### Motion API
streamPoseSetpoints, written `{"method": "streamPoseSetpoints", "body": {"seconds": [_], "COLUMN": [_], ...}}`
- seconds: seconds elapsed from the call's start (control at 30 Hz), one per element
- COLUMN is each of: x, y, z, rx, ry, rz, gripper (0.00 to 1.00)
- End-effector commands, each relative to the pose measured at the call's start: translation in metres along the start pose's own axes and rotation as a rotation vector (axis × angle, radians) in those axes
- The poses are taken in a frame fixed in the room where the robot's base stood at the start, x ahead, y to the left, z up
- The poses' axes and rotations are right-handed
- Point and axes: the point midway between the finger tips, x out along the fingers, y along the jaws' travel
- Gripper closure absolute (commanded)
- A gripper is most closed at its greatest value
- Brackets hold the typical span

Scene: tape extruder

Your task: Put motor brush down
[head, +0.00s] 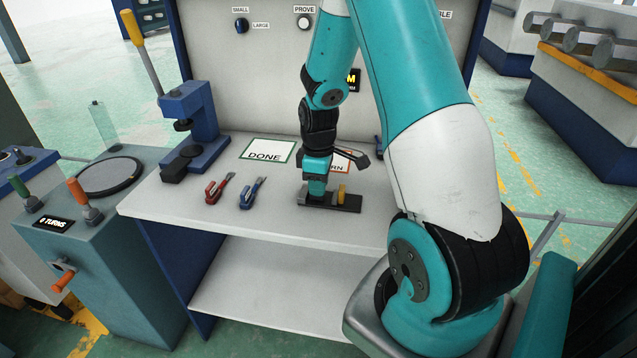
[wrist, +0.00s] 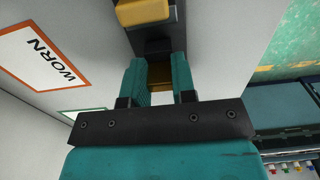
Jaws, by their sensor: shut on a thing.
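My gripper (head: 317,190) points down at a low dark holder on the bench. In the wrist view its two teal fingers (wrist: 158,78) are closed around a small brownish-yellow piece, the motor brush (wrist: 159,73), mostly hidden between them. The brush is at or just above the dark holder (head: 349,207); I cannot tell whether it touches. The holder also shows in the wrist view (wrist: 152,45). A yellow block (head: 342,192) stands on the holder just right of my gripper; it shows at the top of the wrist view (wrist: 146,11).
A WORN card (wrist: 43,58) lies beside the holder, partly behind my gripper in the head view. A DONE card (head: 267,151) lies further left. Red (head: 218,188) and blue (head: 252,193) hand tools and a blue press (head: 191,125) stand left. The front bench strip is clear.

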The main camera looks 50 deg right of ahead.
Motion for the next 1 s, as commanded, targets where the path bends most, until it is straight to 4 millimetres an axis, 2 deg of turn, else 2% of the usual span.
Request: {"method": "streamPoseSetpoints", "body": {"seconds": [0.07, 0.1, 0.2, 0.43, 0.57, 0.67, 1.0], "x": [0.004, 0.003, 0.002, 0.002, -0.006, -0.021, -0.094], "y": [0.0, 0.0, 0.0, 0.0, 0.0, 0.001, 0.001], "z": [0.0, 0.0, 0.0, 0.0, 0.0, -0.001, -0.001], "rx": [0.0, 0.0, 0.0, 0.0, 0.0, 0.0, 0.0], "ry": [0.0, 0.0, 0.0, 0.0, 0.001, 0.002, 0.003], "rz": [0.0, 0.0, 0.0, 0.0, 0.001, 0.004, 0.004], "gripper": [1.0, 0.68, 0.5, 0.5, 0.5, 0.5, 0.5]}}
